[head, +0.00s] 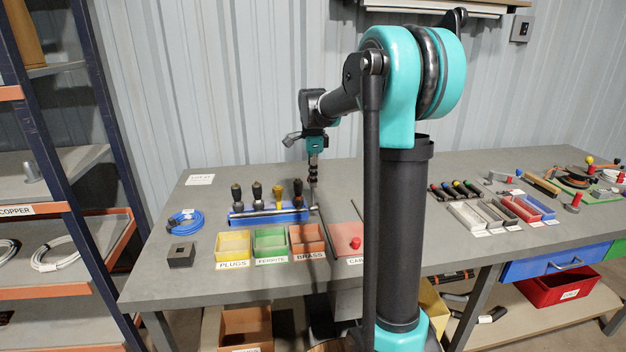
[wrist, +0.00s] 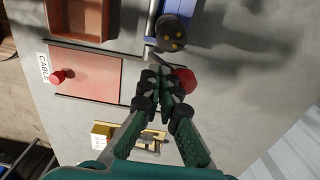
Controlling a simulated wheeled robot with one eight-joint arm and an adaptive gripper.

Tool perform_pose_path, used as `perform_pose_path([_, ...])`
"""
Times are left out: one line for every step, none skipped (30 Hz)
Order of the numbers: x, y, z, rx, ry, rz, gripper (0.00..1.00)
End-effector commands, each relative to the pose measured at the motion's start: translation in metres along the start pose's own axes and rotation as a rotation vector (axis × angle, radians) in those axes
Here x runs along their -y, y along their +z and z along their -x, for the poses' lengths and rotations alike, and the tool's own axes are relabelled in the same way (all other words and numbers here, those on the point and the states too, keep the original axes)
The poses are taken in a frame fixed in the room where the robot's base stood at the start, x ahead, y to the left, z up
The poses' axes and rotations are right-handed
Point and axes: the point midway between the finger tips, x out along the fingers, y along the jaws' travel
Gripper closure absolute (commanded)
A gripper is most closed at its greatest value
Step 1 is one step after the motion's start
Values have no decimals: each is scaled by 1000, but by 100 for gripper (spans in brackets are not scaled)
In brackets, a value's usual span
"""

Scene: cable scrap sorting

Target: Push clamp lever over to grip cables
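A blue clamp rack (head: 240,218) stands on the bench with several upright cables (head: 257,197) and a grey bar along its front. In the wrist view the rack (wrist: 151,22) shows at the top, with a dark cable end (wrist: 173,33) dotted with copper. My gripper (head: 313,205) points down at the rack's right end. In the wrist view my gripper (wrist: 166,82) has its fingertips together, with nothing visible held. A round red knob (wrist: 187,79), likely on the clamp lever, is partly hidden behind the fingers; I cannot tell whether they touch. The lever's arm is mostly hidden.
Yellow (head: 233,245), green (head: 270,242) and orange (head: 307,239) bins stand in front of the rack. A pink lid (wrist: 90,75) with a red knob lies beside them. A blue cable coil (head: 185,222) and dark block (head: 181,255) are left. Bench behind the rack is clear.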

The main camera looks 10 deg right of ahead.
Motion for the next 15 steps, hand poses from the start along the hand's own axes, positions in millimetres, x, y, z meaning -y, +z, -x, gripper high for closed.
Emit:
perform_pose_path([3,0,-1,0,-8,0,100])
perform_pose_path([3,0,-1,0,-8,0,100])
perform_pose_path([2,0,-1,0,-8,0,100])
perform_pose_path([2,0,-1,0,-9,0,100])
perform_pose_path([1,0,-1,0,-9,0,100])
perform_pose_path([0,0,-1,0,-9,0,100])
perform_pose_path([-2,0,-1,0,-9,0,100])
perform_pose_path([-3,0,-1,0,-8,0,100])
perform_pose_path([-4,0,-1,0,-8,0,100])
perform_pose_path([-6,0,-1,0,-8,0,100])
perform_pose_path([-7,0,-1,0,-7,0,100])
perform_pose_path([-8,0,-1,0,-7,0,100])
perform_pose_path([-9,0,-1,0,-6,0,100])
perform_pose_path([-10,0,0,0,-6,0,100])
perform_pose_path([-10,0,1,0,-6,0,100])
